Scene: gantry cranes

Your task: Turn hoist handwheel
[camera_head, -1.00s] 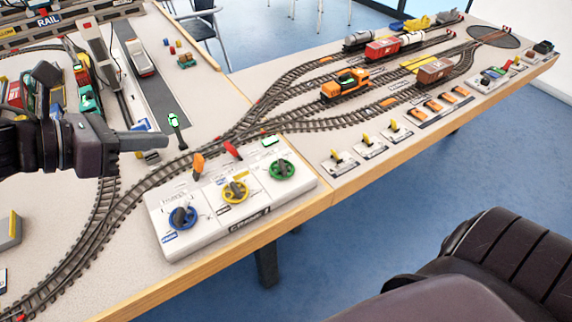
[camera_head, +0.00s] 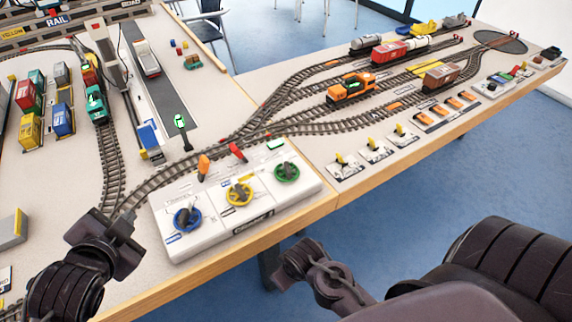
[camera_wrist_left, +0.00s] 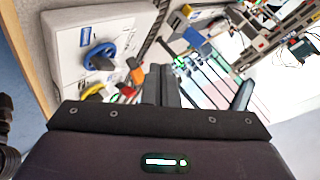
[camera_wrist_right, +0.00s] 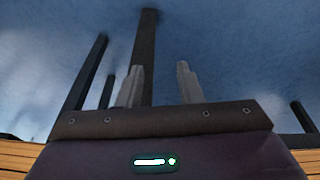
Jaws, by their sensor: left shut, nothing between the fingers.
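The white crane control box (camera_head: 215,242) lies at the table's front edge with three handwheels: blue (camera_head: 187,219), yellow (camera_head: 239,194) and green (camera_head: 286,172). Their small labels are too blurred to tell which is the hoist. My left gripper (camera_head: 127,213) is shut and empty, left of the box and apart from the blue wheel. In the left wrist view, its fingers (camera_wrist_left: 160,84) are together, with the blue wheel (camera_wrist_left: 100,57) to their left. My right gripper (camera_wrist_right: 158,82) is open and empty, with floor and table legs behind it.
An orange lever (camera_head: 203,166) and a red lever (camera_head: 238,152) stand at the box's back edge. Tracks curve behind and left of the box. A grey block (camera_head: 12,230) lies at far left. Small switches (camera_head: 345,166) line the front edge at right.

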